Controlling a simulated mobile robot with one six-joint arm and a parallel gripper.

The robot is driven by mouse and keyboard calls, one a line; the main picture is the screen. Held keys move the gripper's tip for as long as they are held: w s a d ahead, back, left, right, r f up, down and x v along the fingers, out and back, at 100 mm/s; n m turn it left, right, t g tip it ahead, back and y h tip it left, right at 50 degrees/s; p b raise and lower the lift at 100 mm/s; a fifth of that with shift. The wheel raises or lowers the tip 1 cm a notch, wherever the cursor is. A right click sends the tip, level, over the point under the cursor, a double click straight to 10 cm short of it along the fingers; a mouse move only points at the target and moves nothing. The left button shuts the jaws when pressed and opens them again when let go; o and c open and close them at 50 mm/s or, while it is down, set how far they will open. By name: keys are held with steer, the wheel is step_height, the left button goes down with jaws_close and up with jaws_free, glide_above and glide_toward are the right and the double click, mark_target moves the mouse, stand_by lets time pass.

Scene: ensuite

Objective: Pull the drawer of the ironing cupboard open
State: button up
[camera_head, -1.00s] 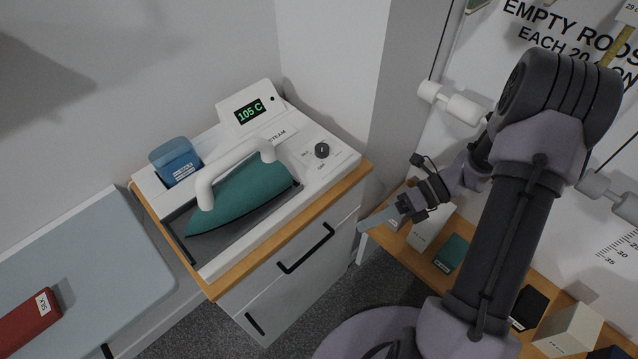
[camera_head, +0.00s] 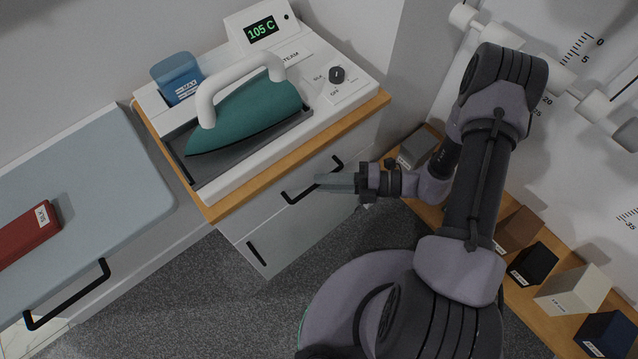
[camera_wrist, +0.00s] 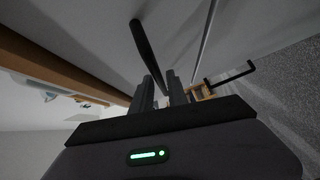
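The ironing cupboard (camera_head: 235,190) has a white top with a wooden edge, left of my arm. Its upper drawer front (camera_head: 268,210) looks flush with the body. A black bar handle (camera_head: 296,196) is on that front, its right part close to my fingers. My gripper (camera_head: 322,181) is at the handle in the head view, fingers pointing left. In the wrist view my two fingers (camera_wrist: 160,90) stand apart with a gap. A black bar handle (camera_wrist: 146,50) runs up from that gap. I cannot tell whether the fingers touch it.
A teal iron (camera_head: 250,112) and a blue water tank (camera_head: 178,80) are on the cupboard top. A lower black handle (camera_head: 257,253) is below the drawer. An ironing board (camera_head: 90,205) is at left, a wooden shelf with boxes (camera_head: 571,290) at right. Grey carpet (camera_head: 210,300) in front is clear.

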steer(key=shift+x, duration=0.95)
jaws_close()
stand_by(0.7)
